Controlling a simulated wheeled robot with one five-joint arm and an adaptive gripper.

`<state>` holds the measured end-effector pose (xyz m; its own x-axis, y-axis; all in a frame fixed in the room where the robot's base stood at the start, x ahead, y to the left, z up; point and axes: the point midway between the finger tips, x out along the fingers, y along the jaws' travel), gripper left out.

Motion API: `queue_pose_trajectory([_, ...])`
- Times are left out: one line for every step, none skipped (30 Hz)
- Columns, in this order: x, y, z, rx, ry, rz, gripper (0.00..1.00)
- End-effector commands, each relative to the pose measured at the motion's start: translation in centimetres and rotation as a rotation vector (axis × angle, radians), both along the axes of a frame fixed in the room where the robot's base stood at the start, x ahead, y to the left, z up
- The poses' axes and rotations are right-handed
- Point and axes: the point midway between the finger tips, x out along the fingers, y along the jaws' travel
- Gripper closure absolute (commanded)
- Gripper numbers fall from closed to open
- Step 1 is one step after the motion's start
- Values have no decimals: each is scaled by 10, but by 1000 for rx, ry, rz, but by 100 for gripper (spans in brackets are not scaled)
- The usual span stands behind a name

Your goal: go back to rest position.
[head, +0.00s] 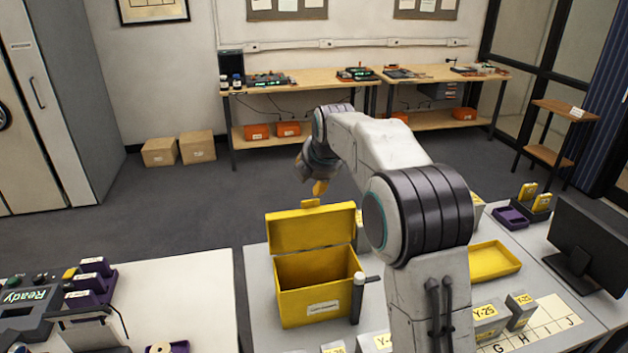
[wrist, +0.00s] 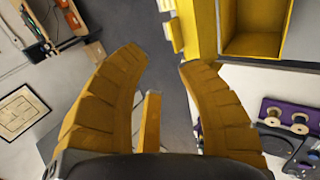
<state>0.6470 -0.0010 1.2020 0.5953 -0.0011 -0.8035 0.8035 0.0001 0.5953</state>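My gripper (head: 320,188) hangs from my bent arm above and behind a yellow archival box in the head view. The box also appears at the top of the wrist view (wrist: 208,28). My arm hides part of the table to the right of the box.
A yellow tray (head: 493,260), small boxes marked Y-25 (head: 488,313) and a monitor (head: 590,245) are on the right. Cardboard boxes (head: 196,147) sit by the back wall. The floor (head: 190,205) behind the table is clear.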

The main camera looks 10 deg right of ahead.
Motion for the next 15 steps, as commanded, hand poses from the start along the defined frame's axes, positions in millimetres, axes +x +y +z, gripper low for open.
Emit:
queue_pose_trajectory([0, 0, 0, 0, 0, 0, 66])
queue_pose_trajectory([0, 0, 0, 0, 0, 0, 66])
queue_pose_trajectory([0, 0, 0, 0, 0, 0, 66])
queue_pose_trajectory([0, 0, 0, 0, 0, 0, 66])
queue_pose_trajectory([0, 0, 0, 0, 0, 0, 66])
queue_pose_trajectory([0, 0, 0, 1, 0, -2, 66])
queue_pose_trajectory([0, 0, 0, 4, 0, -5, 66])
queue_pose_trajectory([0, 0, 0, 8, 0, -11, 66])
queue_pose_trajectory([0, 0, 0, 17, 0, -23, 66])
queue_pose_trajectory([0, 0, 0, 29, 0, -39, 66])
queue_pose_trajectory([0, 0, 0, 43, 0, -58, 66])
queue_pose_trajectory([0, 0, 0, 68, 0, -92, 66])
queue_pose_trajectory([0, 0, 0, 90, 2, -122, 66])
queue_pose_trajectory([-1, 0, -1, 117, 4, -157, 66])
queue_pose_trajectory([-1, 0, -1, 156, 8, -213, 66])
